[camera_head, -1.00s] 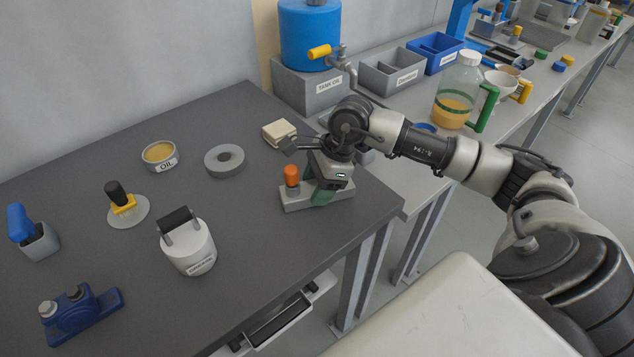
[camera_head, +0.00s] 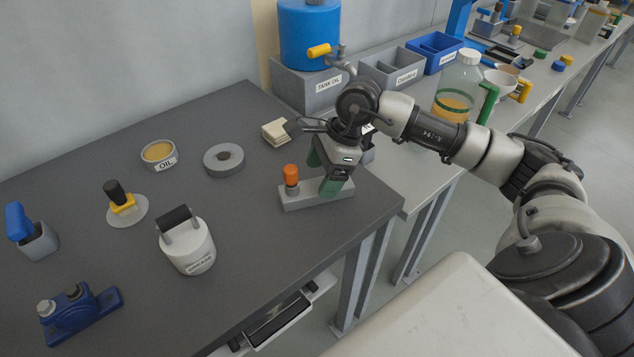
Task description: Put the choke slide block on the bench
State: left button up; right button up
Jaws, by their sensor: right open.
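The choke slide block, which I take to be the grey block with an orange knob (camera_head: 300,199), sits flat on the dark bench (camera_head: 250,240) near its right corner. The knob stands upright at the block's left end. My right gripper (camera_head: 324,172) is open, with its green-padded fingers at the block's right end. One fingertip overlaps the block in the picture, and I cannot tell whether it touches. My left gripper is not in view.
A grey ring (camera_head: 224,159), an oil dish (camera_head: 159,154) and a cream block (camera_head: 278,132) stand behind. A white canister (camera_head: 189,246) and a blue fixture (camera_head: 78,315) are nearer the front. The tank oil stand (camera_head: 305,90) borders the back right. The bench middle has bare room.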

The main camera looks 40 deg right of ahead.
jog(key=v, duration=0.9)
jog(key=shift+b, duration=0.3)
